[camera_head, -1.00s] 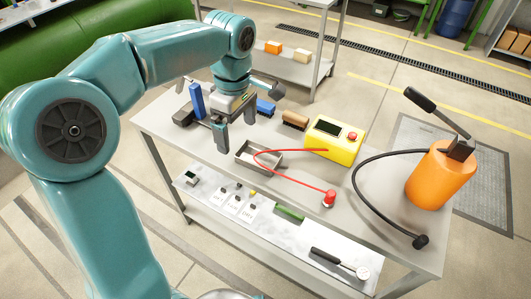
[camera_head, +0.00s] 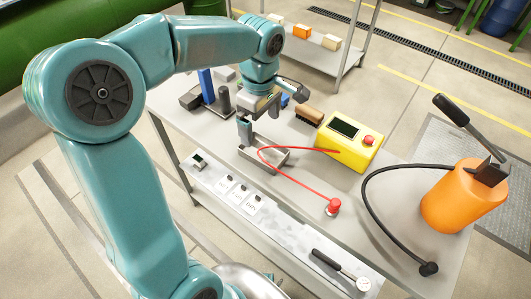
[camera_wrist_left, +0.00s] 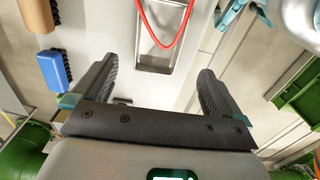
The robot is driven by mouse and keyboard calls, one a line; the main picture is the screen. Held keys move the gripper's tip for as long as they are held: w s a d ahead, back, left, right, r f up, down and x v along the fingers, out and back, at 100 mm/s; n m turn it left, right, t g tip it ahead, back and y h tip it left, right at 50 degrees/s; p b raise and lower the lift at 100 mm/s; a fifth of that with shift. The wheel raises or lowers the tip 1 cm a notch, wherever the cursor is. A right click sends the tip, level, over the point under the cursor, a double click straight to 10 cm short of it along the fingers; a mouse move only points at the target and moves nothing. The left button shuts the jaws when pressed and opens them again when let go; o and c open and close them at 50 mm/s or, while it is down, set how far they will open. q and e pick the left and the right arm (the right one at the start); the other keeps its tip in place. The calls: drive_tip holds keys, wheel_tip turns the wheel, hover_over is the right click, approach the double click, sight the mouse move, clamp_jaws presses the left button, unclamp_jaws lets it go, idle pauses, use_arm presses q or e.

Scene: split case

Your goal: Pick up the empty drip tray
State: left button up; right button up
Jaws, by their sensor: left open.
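The drip tray (camera_head: 280,160) is a small, shallow grey metal tray on the bench top. Its inside looks bare apart from a red hose (camera_head: 295,180) that crosses over it. The left gripper (camera_head: 260,118) is open and empty at the tray's far left end and hides part of it in the head view. In the left wrist view the tray (camera_wrist_left: 152,63) lies ahead of the open fingers (camera_wrist_left: 156,75), between their lines, with the hose looped across it. I cannot tell whether the fingers touch it. The right gripper is not in view.
A yellow box (camera_head: 347,150) with a red button stands right of the tray. A brown brush (camera_head: 310,115) lies behind; a blue brush (camera_wrist_left: 53,70) shows in the wrist view. An orange cylinder (camera_head: 462,200) with a black hose (camera_head: 375,215) is at the right.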

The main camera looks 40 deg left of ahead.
sight(264, 154)
use_arm(q)
drive_tip(key=f, duration=0.3)
drive_tip(key=shift+s+d, duration=0.1)
drive_tip(key=shift+s, duration=0.15)
drive_tip(key=f, duration=0.4)
drive_tip(key=f+b, duration=0.1)
drive_tip(key=f, duration=0.1)
drive_tip(key=shift+w+d, duration=0.15)
drive_tip(key=shift+w, duration=0.25)
drive_tip(key=shift+s+r, duration=0.1)
drive_tip(key=c, duration=1)
drive_tip(key=shift+c, duration=0.7)
drive_tip(key=shift+r, duration=0.1)
